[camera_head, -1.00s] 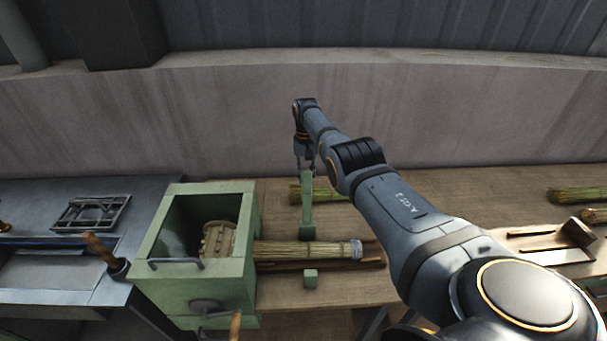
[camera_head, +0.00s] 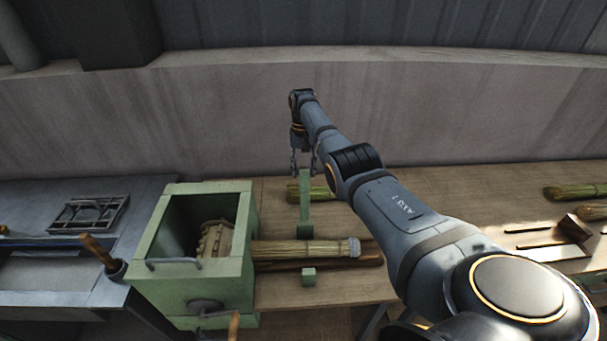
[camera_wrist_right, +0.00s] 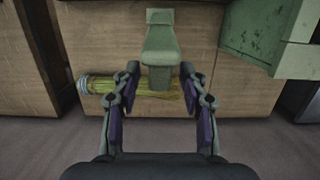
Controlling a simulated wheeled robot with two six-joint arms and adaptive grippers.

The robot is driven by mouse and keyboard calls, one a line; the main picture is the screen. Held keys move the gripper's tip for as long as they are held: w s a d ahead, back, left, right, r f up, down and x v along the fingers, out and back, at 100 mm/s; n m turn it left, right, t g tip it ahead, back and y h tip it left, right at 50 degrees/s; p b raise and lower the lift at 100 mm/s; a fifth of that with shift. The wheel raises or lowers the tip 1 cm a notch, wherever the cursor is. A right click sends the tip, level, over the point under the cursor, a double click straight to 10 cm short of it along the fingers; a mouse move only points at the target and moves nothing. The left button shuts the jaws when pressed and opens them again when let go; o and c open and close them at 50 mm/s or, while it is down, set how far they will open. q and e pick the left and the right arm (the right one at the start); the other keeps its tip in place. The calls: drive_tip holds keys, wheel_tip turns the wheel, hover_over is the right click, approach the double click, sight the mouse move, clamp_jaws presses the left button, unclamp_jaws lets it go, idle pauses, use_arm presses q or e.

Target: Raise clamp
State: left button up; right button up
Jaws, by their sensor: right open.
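The clamp (camera_head: 305,205) is a pale green upright piece with a wider foot, standing behind the straw broom bundle (camera_head: 300,249) on the bench. In the right wrist view the clamp (camera_wrist_right: 160,45) is at top centre, with its lower end between the fingers. My right gripper (camera_head: 302,165) is at the clamp's upper end with its fingers apart. In the wrist view the right gripper (camera_wrist_right: 160,75) shows a gap between each finger and the clamp. My left gripper is not in view.
A green box (camera_head: 205,295) with a crank holds the bundle's left end. A small green block (camera_head: 308,277) is in front of the bundle. Other straw bundles (camera_head: 575,192) lie at right. A metal table (camera_head: 50,295) is at left.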

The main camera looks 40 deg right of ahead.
wheel_tip(320, 180, up, 8)
drive_tip(key=shift+f, duration=0.2)
idle(0.4)
